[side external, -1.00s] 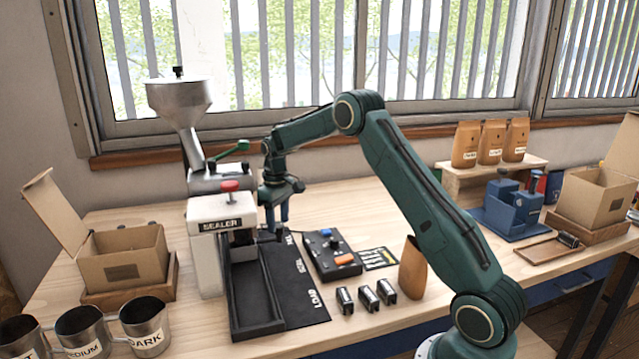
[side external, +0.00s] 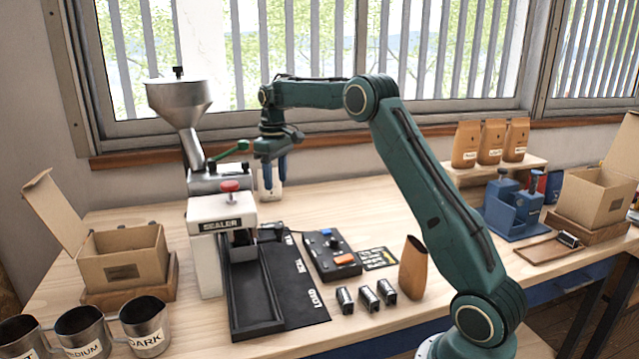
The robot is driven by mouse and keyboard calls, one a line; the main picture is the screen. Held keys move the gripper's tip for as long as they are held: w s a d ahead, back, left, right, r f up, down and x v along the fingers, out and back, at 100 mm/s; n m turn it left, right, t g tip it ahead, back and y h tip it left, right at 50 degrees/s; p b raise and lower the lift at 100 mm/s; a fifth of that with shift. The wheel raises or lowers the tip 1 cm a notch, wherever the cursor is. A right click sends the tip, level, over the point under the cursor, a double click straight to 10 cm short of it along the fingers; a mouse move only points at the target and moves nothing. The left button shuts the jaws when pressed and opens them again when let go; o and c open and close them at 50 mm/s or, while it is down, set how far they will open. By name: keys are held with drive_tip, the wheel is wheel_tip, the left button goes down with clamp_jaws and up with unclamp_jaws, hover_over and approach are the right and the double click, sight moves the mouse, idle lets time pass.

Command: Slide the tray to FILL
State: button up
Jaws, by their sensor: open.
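A long black tray-like channel with raised rims (side external: 256,292) lies on a black mat (side external: 300,306), its far end beside the white sealer (side external: 217,212). The mat's right edge is lettered LOAD nearest, then SEAL, with a partly covered label at the far end. A small dark piece (side external: 271,232) sits at the far end by that label; I cannot tell if it belongs to the tray. My gripper (side external: 274,185) is open, blue fingers pointing down, raised above and beyond that far end. A pale object (side external: 269,196) shows behind the fingers; no contact is clear.
A metal hopper (side external: 180,105) with a green lever stands behind the sealer. Right of the mat are a button box (side external: 331,254), several small dark blocks (side external: 367,298) and an upright brown pouch (side external: 413,268). A cardboard box (side external: 122,255) and metal cups (side external: 146,325) are left.

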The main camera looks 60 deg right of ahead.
sight(279, 226)
idle(0.5)
drive_tip(key=shift+s+d+f+m, duration=0.1)
drive_tip(key=shift+d+m, duration=0.05)
drive_tip(key=shift+m, duration=0.75)
drive_tip(key=shift+s+d+f+m, duration=0.1)
drive_tip(key=shift+d+m, duration=0.05)
drive_tip(key=shift+m, duration=0.75)
drive_tip(key=shift+f, duration=0.1)
drive_tip(key=f, duration=1.3)
drive_tip(key=shift+w+a+f, duration=0.1)
drive_tip(key=shift+a+f, duration=0.15)
drive_tip(key=shift+f, duration=0.05)
clamp_jaws()
